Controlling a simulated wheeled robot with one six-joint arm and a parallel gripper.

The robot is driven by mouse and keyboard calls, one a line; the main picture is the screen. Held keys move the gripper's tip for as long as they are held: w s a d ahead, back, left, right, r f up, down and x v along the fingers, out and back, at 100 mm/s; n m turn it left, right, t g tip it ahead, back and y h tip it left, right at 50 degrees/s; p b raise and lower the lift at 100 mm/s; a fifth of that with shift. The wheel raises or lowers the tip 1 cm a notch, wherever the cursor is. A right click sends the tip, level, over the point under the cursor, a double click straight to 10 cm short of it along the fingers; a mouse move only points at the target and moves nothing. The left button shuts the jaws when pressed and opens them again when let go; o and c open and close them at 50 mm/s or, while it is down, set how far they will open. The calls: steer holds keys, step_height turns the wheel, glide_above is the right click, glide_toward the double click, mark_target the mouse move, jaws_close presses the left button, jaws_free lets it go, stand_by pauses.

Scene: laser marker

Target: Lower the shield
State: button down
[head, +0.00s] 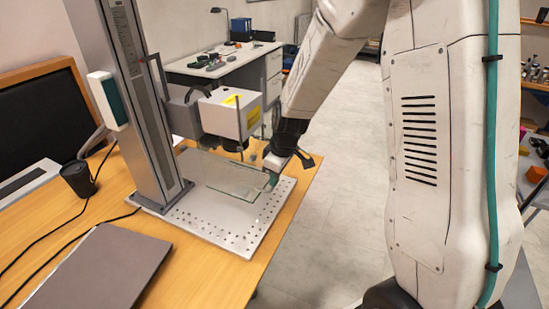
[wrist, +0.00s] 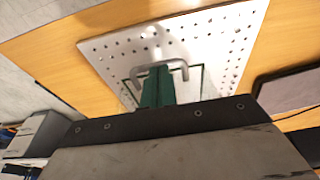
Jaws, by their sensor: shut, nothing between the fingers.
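The shield (head: 228,177) is a clear glass panel above the perforated plate of the laser marker, below its white head (head: 230,113). Its dark edges also show in the wrist view (wrist: 196,84). A grey U-shaped handle (wrist: 182,66) shows there at my fingertips. My gripper (head: 271,179) is at the right edge of the shield, pointing down, with its green fingers shut and empty. In the wrist view the green fingers (wrist: 157,76) overlap the handle. I cannot tell whether they touch it. The exact tilt of the shield is unclear.
The perforated plate (head: 228,238) lies on the wooden table (head: 215,278). The marker's grey column (head: 135,100) stands at its left. A laptop (head: 100,268) and a black cup (head: 78,178) are further left. Clear floor (head: 325,200) lies right of the table.

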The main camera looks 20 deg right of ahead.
step_height(320, 180, down, 4)
steer(key=shift+r, duration=0.2)
steer(key=shift+s+f, duration=0.1)
steer(key=shift+f, duration=0.1)
steer(key=shift+r, duration=0.45)
step_height(320, 180, up, 9)
steer(key=s+d, duration=0.1)
steer(key=s+r+m, duration=0.2)
steer(key=s+r, duration=0.3)
steer(key=s, duration=0.4)
steer(key=s+r+m+h, duration=0.1)
steer(key=s+r+m, duration=0.2)
steer(key=s, duration=0.7)
steer(key=s+r+m, duration=0.3)
steer(key=s+r, duration=0.4)
steer(key=s, duration=0.2)
steer(key=shift+s+r, duration=0.25)
steer(key=shift+s, duration=0.05)
